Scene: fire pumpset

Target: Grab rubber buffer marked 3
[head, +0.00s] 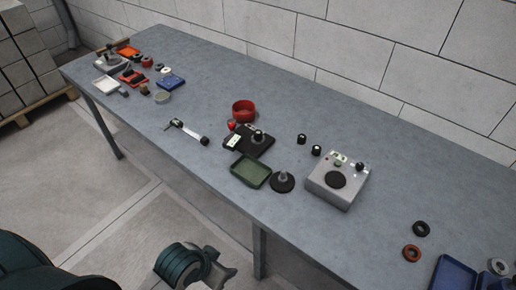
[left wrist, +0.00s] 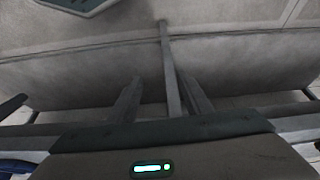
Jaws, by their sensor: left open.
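No marking 3 can be read on any part, so I cannot tell which one is the rubber buffer marked 3. Two small black cylindrical pieces, one at the back (head: 301,138) and one nearer (head: 316,150), stand beside a grey box unit on the table. A black ring (head: 421,228) and an orange-brown ring (head: 411,253) lie at the right. My left gripper (head: 222,272) is low in front of the table, apart from all these parts. In the left wrist view its fingers (left wrist: 162,92) are spread and empty. My right gripper is not in view.
The long grey table (head: 215,100) holds the grey box unit (head: 352,185), a green tray (head: 251,171), a black round base with a stem (head: 283,181), a red bowl (head: 243,111) and a blue tray (head: 453,275). Several small parts crowd the far left. The table's middle back is clear.

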